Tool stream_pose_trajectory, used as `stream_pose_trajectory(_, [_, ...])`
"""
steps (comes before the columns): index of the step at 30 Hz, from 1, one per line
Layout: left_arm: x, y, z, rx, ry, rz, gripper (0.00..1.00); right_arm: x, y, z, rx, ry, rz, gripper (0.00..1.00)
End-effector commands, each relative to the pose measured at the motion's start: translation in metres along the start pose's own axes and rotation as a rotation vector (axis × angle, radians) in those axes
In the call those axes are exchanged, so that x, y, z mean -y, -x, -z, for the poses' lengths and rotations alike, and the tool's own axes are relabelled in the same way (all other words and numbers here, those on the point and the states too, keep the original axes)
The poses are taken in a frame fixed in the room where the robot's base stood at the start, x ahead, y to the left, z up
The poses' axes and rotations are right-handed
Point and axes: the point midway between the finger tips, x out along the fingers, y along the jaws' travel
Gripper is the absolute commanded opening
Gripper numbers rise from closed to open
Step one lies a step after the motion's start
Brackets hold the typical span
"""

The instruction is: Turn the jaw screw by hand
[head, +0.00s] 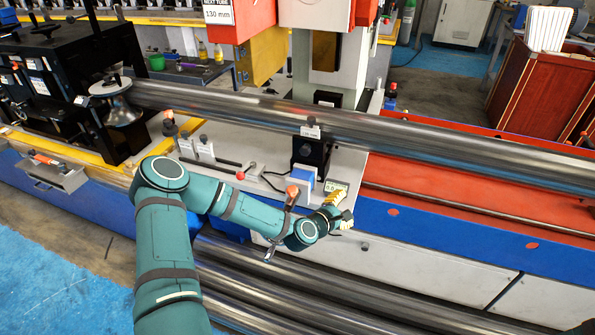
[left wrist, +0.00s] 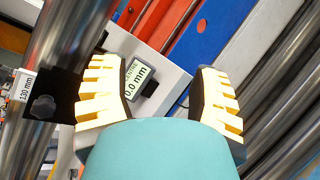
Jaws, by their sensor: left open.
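The steel tube (head: 250,108) lies lengthwise across the machine and passes a black jaw block (head: 309,152) with a small label and dark knob on top. In the left wrist view a black knob (left wrist: 43,107) sits beside a "130 mm" label. I cannot tell for sure which part is the jaw screw. A small display (head: 337,187) next to the block reads 0.0 mm in the left wrist view (left wrist: 138,80). My left gripper (head: 343,208) is open and empty in front of the display, its yellow-padded fingers apart. My right gripper is not in view.
Several steel tubes (head: 330,305) lie below the bench front. A red bed (head: 470,195) runs to the right. A red box (head: 228,20) hangs above the tube.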

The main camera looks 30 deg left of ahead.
Motion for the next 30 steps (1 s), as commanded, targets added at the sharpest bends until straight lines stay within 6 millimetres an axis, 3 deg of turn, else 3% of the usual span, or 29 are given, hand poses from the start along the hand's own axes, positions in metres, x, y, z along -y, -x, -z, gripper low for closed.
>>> stream_pose_trajectory(1, [-0.029, 0.000, 0.025, -0.031, 0.099, -0.096, 0.62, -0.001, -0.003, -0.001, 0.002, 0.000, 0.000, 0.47])
stream_pose_trajectory(3, [-0.064, 0.005, 0.050, -0.053, 0.216, -0.212, 0.62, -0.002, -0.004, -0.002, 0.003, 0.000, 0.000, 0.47])
stream_pose_trajectory(6, [-0.104, 0.015, 0.080, -0.067, 0.341, -0.347, 0.62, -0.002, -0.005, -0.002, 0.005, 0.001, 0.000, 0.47])
stream_pose_trajectory(9, [-0.130, 0.026, 0.100, -0.071, 0.417, -0.437, 0.62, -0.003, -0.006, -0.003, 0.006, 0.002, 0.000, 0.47])
stream_pose_trajectory(12, [-0.144, 0.032, 0.111, -0.071, 0.458, -0.485, 0.62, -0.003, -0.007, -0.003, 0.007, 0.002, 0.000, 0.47])
stream_pose_trajectory(17, [-0.150, 0.030, 0.115, -0.070, 0.471, -0.502, 0.62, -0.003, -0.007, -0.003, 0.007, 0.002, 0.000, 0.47])
stream_pose_trajectory(30, [-0.168, -0.009, 0.122, -0.070, 0.470, -0.498, 0.62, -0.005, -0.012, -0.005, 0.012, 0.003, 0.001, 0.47])
